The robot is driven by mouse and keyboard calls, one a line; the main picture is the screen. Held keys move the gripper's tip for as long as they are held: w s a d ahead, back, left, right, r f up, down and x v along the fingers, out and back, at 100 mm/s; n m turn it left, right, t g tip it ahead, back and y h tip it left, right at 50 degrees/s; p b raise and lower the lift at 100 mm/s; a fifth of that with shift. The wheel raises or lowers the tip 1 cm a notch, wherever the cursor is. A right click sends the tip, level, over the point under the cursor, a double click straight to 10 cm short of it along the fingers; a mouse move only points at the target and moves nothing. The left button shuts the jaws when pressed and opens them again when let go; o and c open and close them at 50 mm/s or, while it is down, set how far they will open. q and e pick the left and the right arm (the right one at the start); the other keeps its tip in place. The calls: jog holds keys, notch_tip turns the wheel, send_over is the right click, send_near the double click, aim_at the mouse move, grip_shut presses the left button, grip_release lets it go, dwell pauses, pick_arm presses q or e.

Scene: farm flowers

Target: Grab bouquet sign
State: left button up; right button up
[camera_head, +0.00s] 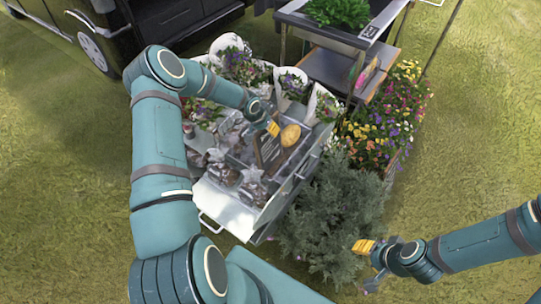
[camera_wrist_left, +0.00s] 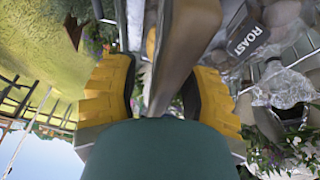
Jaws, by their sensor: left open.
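A small dark sign with light lettering (camera_head: 268,150) stands in the metal cart of flowers, beside a round yellow-tan object (camera_head: 290,135). My left gripper (camera_head: 272,130) is open at the top of this sign. In the left wrist view, the yellow fingers of my left gripper (camera_wrist_left: 165,95) stand apart on either side of a tan upright board edge (camera_wrist_left: 183,45). I cannot tell whether they touch it. The board's face is hidden by the steep angle. My right gripper (camera_head: 368,262) appears open and empty, above the grass at the lower right.
White-wrapped bouquets (camera_head: 292,85) line the back of the metal cart (camera_head: 230,212). Foil-topped pots (camera_head: 252,185) stand close in front of the sign. A bushy green plant (camera_head: 335,215) and colourful flowers (camera_head: 385,125) crowd the right side. A dark vehicle (camera_head: 100,40) is behind. A "ROAST" label (camera_wrist_left: 247,40) shows nearby.

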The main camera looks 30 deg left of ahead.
pick_arm(q)
jog(key=shift+f, duration=0.2)
dwell(0.4)
grip_shut()
